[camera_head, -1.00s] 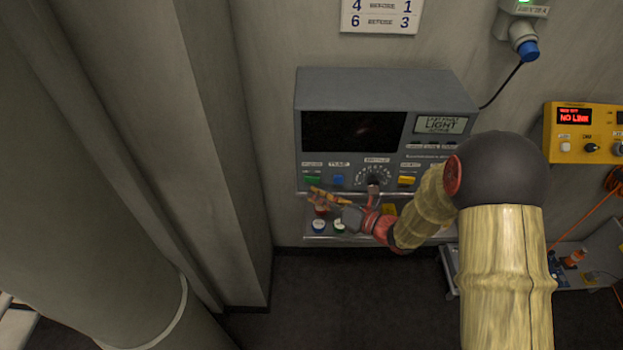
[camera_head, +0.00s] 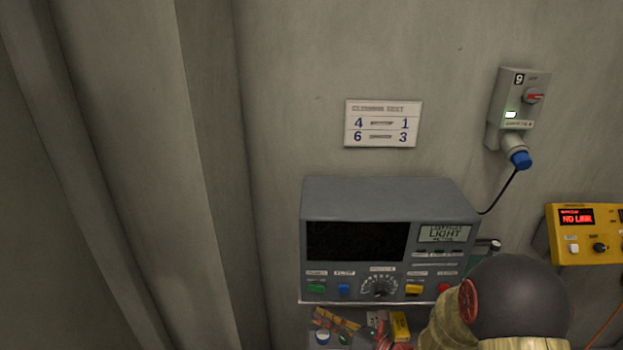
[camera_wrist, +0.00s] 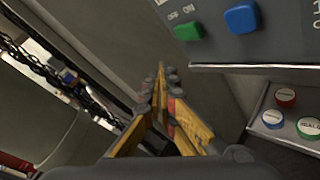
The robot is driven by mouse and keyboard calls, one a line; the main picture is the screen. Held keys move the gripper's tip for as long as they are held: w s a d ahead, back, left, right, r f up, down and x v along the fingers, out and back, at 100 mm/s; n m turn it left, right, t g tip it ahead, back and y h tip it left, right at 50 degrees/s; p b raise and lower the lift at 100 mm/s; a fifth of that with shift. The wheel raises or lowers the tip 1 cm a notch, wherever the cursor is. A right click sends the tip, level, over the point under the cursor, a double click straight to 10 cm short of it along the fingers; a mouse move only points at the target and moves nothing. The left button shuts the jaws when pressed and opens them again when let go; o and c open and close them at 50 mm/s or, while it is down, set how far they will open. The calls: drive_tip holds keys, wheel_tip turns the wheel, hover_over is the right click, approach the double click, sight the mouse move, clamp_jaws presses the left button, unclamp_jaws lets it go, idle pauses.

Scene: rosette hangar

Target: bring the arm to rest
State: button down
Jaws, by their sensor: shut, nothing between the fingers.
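My gripper (camera_head: 337,320) is at the bottom of the head view, below the front of the grey console (camera_head: 390,197). In the wrist view my gripper (camera_wrist: 160,97) shows its yellow fingers together, shut and empty. It points past the console's lower left corner. The console's green button (camera_wrist: 187,31) and blue button (camera_wrist: 241,19) are to the upper right of the fingers, apart from them. My arm's dark joint and tan link fill the lower right of the head view and hide part of the console's right side.
Below the console, a shelf holds round caps: red (camera_wrist: 285,96), blue (camera_wrist: 273,119) and green (camera_wrist: 309,128). A yellow NO LINK box (camera_head: 585,235) is at the right. A cable runs from the wall socket (camera_head: 515,115) to the console. A grey column stands at the left.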

drive_tip(key=s+a+f+n+g, duration=0.2)
drive_tip(key=s+n+g, duration=0.1)
drive_tip(key=s+n, duration=0.15)
drive_tip(key=s+a+f+n+g, duration=0.1)
drive_tip(key=s+a+n+g, duration=0.1)
drive_tip(key=s+n+g, duration=0.3)
drive_tip(key=s+d+r+n+g+h, duration=0.1)
drive_tip(key=s+d+n+g+h, duration=0.1)
drive_tip(key=s+n, duration=0.4)
drive_tip(key=s+d+r+n+g+h, duration=0.2)
drive_tip(key=s+n, duration=0.3)
drive_tip(key=s, duration=0.1)
drive_tip(key=s+d+r+n+t+h, duration=0.25)
drive_tip(key=d+r+n+h, duration=0.45)
drive_tip(key=d+n, duration=0.4)
drive_tip(key=d+r+t+h, duration=0.1)
drive_tip(key=d+r+t, duration=0.1)
drive_tip(key=r, duration=0.4)
drive_tip(key=s+d+r+n+t, duration=0.1)
drive_tip(key=d+r+t, duration=0.1)
drive_tip(key=r, duration=0.4)
drive_tip(key=shift+s+d+r+t+h, duration=0.3)
drive_tip(key=shift+d+r+t+h, duration=0.05)
drive_tip(key=shift+h, duration=0.05)
